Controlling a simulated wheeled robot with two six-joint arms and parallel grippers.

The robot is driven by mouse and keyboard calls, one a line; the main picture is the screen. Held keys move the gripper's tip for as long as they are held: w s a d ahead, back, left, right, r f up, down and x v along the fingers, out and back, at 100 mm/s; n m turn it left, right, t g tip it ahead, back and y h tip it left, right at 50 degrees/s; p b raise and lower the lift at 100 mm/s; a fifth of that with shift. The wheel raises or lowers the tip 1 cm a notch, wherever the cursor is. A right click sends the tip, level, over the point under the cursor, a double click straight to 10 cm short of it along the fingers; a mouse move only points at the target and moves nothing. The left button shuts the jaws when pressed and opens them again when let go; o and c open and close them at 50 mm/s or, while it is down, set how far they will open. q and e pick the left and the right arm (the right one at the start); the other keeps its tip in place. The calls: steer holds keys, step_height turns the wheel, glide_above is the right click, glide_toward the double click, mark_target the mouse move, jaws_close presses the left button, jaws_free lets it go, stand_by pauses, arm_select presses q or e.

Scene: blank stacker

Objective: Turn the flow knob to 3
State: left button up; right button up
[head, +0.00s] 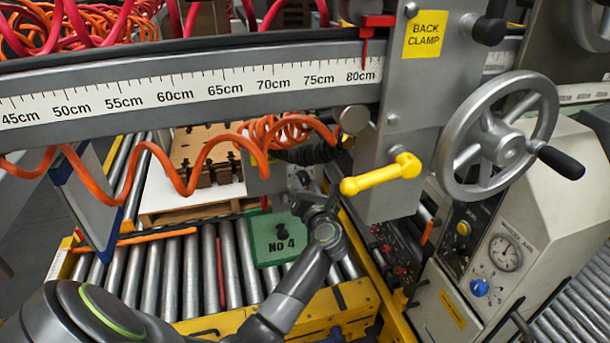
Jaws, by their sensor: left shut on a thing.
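The blue knob (480,288) sits on the front of the cream control box at the right, below a round air gauge (505,253). My left gripper (295,205) is far to the left of the knob, over the roller bed. It is shut at a green block marked No 4 (268,247), by its black grip; its fingertips are hard to make out. My right gripper is not in view.
A large handwheel (498,137) and a yellow clamp handle (382,174) stick out above the control box. A ruled beam (190,90) crosses the top. An orange coiled hose (180,180) hangs over the rollers (190,275). The space before the blue knob looks clear.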

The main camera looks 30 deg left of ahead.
arm_select(q)
steer(key=m+p, duration=0.3)
steer(key=shift+r, duration=0.25)
steer(key=shift+f+m+p, duration=0.15)
steer(key=shift+m+p, duration=0.95)
steer(key=o, duration=1)
steer(key=shift+f, duration=0.1)
